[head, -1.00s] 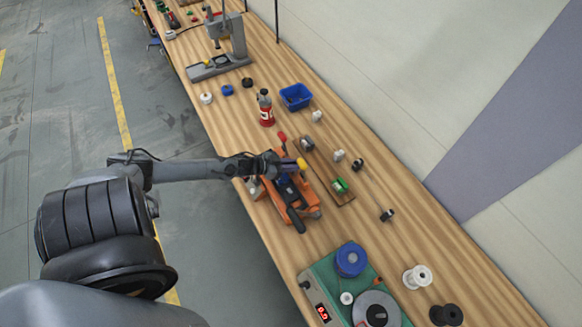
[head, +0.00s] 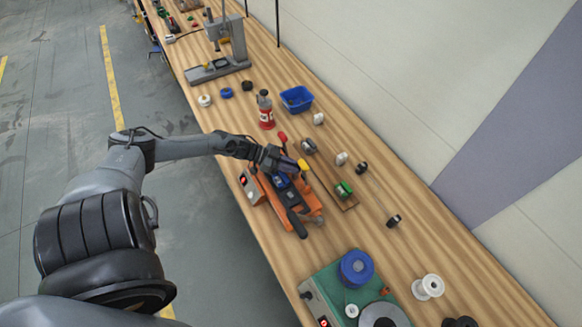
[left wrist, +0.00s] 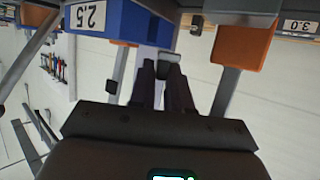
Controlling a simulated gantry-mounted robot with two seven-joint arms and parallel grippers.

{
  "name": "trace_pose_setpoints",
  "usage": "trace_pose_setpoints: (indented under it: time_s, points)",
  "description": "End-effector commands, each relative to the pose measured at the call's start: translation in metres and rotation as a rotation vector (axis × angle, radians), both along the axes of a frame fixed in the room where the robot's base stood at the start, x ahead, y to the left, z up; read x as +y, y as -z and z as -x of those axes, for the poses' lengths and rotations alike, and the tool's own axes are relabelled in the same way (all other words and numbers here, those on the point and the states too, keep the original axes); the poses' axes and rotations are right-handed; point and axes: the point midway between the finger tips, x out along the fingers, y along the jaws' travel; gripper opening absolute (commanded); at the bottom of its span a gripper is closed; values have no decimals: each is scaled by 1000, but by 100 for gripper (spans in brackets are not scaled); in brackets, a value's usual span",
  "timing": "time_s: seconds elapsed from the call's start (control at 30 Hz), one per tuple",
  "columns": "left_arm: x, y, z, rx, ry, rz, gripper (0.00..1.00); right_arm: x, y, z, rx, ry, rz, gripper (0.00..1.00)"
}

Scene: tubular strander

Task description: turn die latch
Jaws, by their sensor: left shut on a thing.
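The orange bench device (head: 270,203) stands on the wooden bench, with a blue block (head: 281,181) on it. My left gripper (head: 290,163) is over its far end, near a yellow part (head: 303,165) and a red-tipped lever (head: 282,137). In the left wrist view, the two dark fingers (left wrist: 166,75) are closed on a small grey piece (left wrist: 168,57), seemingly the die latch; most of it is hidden. A blue die block (left wrist: 115,22) marked 2.5 is to the left of the fingers, and an orange block (left wrist: 240,45) to the right. My right gripper is out of view.
A red bottle (head: 265,112) and a blue bin (head: 296,99) stand behind the device. A board with a green part (head: 343,189) lies to its right. A green machine with a blue spool (head: 356,267) is in front.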

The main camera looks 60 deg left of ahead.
Motion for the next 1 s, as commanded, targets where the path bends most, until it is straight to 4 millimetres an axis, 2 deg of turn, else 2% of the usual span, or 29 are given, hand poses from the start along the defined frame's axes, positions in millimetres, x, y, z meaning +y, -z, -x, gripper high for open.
trace_pose_setpoints:
  time_s: [0.17, 0.2, 0.33, 0.73, 1.0]
  points:
    - [1, 0, 0, 0, -1, -2, 0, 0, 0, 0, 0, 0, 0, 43]
    - [1, 0, 0, 0, -2, -2, 19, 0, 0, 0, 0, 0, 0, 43]
    - [0, 0, 0, 0, -2, -1, 38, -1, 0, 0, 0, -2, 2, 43]
    - [2, -2, 3, 1, -2, 0, 38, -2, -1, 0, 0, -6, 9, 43]
    - [19, -13, 26, 6, -2, -2, 38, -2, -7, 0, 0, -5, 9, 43]
